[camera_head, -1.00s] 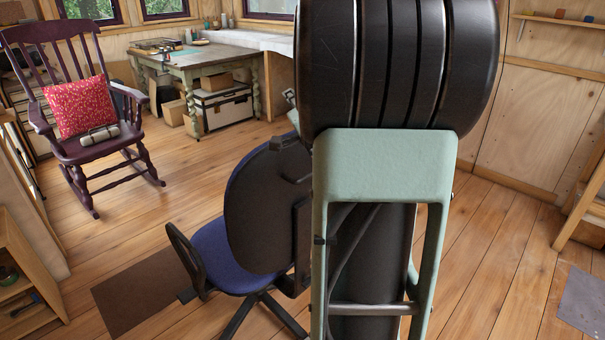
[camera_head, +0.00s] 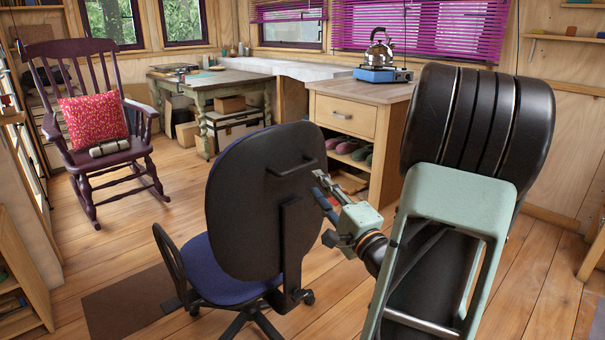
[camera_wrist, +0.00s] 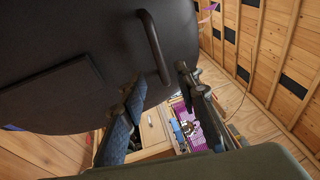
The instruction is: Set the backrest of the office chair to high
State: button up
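The office chair (camera_head: 215,270) stands with the black rear shell of its backrest (camera_head: 240,215) facing me. It has a blue seat and a dark upright bracket behind the backrest. A black bar handle (camera_head: 291,166) is on the upper rear of the shell; it also shows in the wrist view (camera_wrist: 155,48). My gripper (camera_head: 323,190) is beside the right edge of the backrest, below and right of the handle. In the wrist view my gripper (camera_wrist: 160,112) has its fingers apart with nothing between them, the handle lying beyond the tips.
A wooden cabinet (camera_head: 345,117) with a kettle (camera_head: 380,50) on a blue stove stands behind the gripper. A rocking chair (camera_head: 105,155) with a red pillow is at left, a worktable (camera_head: 205,85) behind. Floor is clear at right and between the chairs.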

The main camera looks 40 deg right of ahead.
aim_at(303, 169)
jog(key=b+x, duration=0.1)
jog(key=x, duration=0.8)
jog(key=shift+b, duration=0.35)
jog(key=shift+c, duration=0.7)
grip_shut()
